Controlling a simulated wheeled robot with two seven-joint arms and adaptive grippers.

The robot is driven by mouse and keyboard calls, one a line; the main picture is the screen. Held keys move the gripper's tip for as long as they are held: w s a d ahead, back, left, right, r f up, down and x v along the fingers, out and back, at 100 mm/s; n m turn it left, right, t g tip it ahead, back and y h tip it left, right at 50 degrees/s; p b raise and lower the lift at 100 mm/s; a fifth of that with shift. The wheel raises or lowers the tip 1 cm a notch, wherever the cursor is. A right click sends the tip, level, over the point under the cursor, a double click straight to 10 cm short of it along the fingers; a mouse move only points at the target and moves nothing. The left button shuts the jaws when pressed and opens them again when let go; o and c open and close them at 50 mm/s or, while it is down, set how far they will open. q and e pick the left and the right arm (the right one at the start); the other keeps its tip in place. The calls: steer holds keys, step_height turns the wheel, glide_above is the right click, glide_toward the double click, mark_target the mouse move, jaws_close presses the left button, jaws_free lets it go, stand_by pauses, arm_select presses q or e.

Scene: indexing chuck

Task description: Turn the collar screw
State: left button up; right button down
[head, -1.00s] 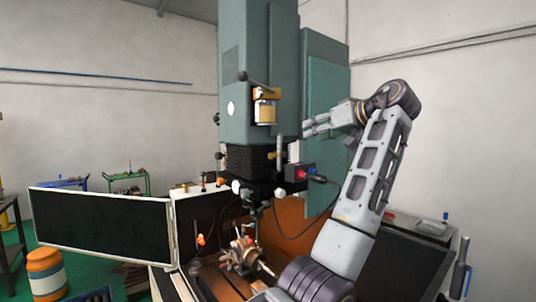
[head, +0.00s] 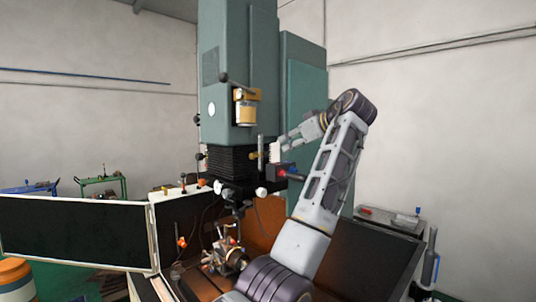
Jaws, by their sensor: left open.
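The indexing chuck (head: 226,257) is a small metal and brass-coloured assembly low in the middle of the head view, inside the milling machine's enclosure. It sits below the machine's spindle head (head: 236,190). A small red spot shows on its top; I cannot make out the collar screw itself. My left arm rises from the bottom edge, bends at the upper right and points back left. My left gripper (head: 284,144) is open and empty, high above the chuck and beside the green machine column (head: 240,60). My right gripper is not in view.
A black door panel (head: 72,230) stands open at the left. A control box with a red knob (head: 284,172) juts out near my left gripper. A hanging cable runs below it. A grey tray (head: 392,218) lies at the right.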

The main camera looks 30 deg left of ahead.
arm_select(q)
steer(key=shift+n, duration=0.7)
steer(key=shift+w+d, duration=0.1)
